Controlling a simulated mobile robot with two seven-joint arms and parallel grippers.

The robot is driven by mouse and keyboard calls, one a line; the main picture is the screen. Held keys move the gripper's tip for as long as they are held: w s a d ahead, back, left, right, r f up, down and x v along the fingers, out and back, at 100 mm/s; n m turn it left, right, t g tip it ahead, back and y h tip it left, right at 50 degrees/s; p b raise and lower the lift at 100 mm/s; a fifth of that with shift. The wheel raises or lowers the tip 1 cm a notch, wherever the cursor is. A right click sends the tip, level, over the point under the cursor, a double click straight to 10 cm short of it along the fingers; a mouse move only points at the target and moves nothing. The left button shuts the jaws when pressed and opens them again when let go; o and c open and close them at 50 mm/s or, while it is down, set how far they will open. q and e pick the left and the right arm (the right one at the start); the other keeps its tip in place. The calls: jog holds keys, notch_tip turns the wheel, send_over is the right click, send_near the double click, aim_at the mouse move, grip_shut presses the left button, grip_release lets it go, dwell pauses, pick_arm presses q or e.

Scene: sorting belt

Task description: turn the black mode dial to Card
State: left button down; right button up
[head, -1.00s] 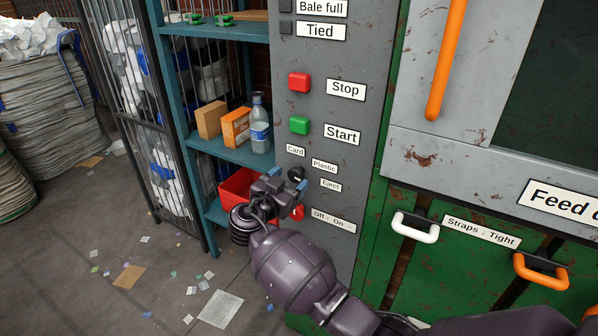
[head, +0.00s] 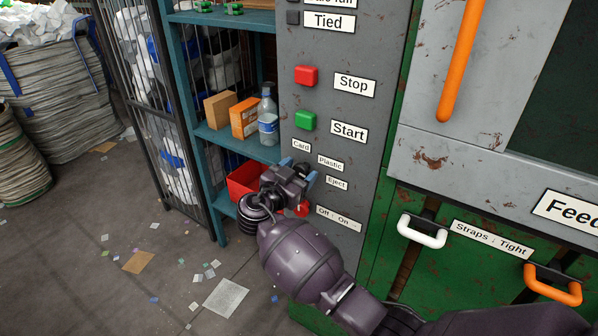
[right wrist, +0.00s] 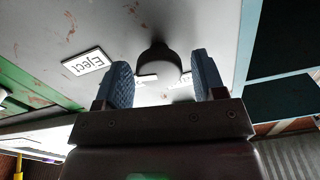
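The black mode dial (right wrist: 158,60) shows in the right wrist view as a dark round knob on the grey panel. It lies between the two blue fingertips of my right gripper (right wrist: 164,75), with a gap on each side. The gripper is open. In the head view my right gripper (head: 298,169) is at the panel and mostly covers the dial. The Card label (head: 301,146) is up and left of the gripper, the Plastic label (head: 330,163) to its right, and the Eject label (head: 336,183) to the lower right. The dial's pointing direction cannot be made out. My left gripper is not in view.
A red Stop button (head: 306,75) and a green Start button (head: 305,121) are above on the panel. A red switch (head: 303,208) with an Off/On label is just below the gripper. A teal shelf (head: 228,141) with boxes and a bottle stands left.

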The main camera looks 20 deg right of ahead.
jog(key=c, duration=0.7)
